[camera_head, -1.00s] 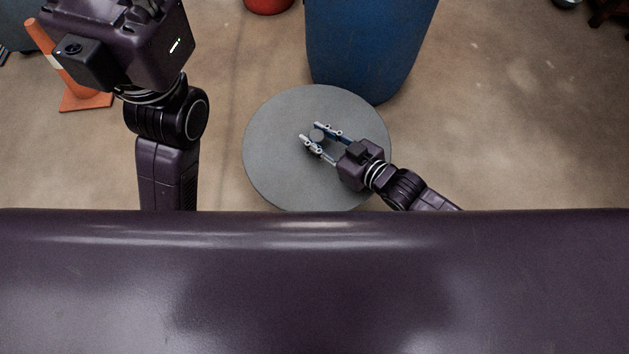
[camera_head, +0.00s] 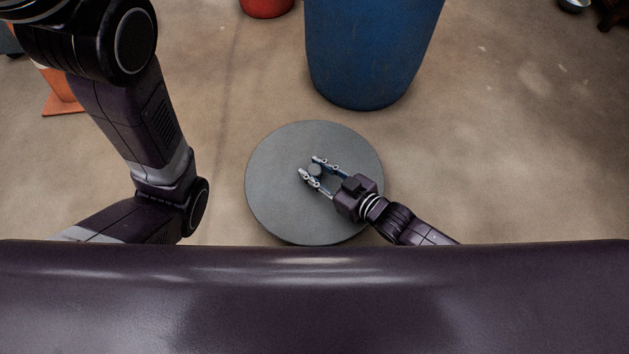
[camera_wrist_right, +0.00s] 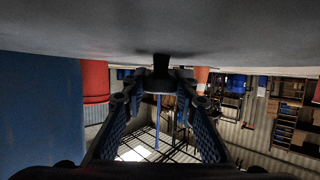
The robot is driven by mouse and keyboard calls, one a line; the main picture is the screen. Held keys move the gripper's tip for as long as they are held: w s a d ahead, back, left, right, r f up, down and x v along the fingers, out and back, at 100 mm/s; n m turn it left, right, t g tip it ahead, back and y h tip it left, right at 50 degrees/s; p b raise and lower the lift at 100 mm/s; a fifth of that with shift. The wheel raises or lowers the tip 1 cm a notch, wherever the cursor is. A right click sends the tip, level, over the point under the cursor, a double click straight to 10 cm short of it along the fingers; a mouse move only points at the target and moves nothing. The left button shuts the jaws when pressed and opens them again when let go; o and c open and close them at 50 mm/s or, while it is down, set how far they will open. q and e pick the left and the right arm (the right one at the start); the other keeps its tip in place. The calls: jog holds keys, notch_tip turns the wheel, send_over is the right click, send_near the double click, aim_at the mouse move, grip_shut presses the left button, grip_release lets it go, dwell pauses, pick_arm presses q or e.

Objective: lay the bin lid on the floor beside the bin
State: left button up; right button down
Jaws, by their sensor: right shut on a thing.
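The bin lid (camera_head: 275,205) is a grey round disc with a small knob (camera_head: 315,170) at its middle. It looks level and lies in front of the blue bin (camera_head: 370,50), with a strip of floor showing between them in the head view. My right gripper (camera_head: 311,167) is shut on the knob. The right wrist view shows the knob (camera_wrist_right: 161,62) between the fingers, the lid's grey face (camera_wrist_right: 160,25) along the top and the bin (camera_wrist_right: 40,115) at left. I cannot tell whether the lid touches the floor. My left gripper is out of view.
An orange cone (camera_head: 60,95) stands at the left, partly behind my left arm. A red container (camera_head: 266,7) is at the top edge. A small metal bowl (camera_head: 573,5) is at the top right. The floor (camera_head: 500,150) right of the lid is clear.

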aim_at(322, 183)
jog(key=shift+f, duration=0.45)
jog(key=shift+f+b, duration=1.4)
jog(key=shift+f, duration=0.3)
jog(key=shift+f, duration=0.15)
jog(key=c, duration=1.5)
grip_release()
jog(key=shift+c, duration=0.2)
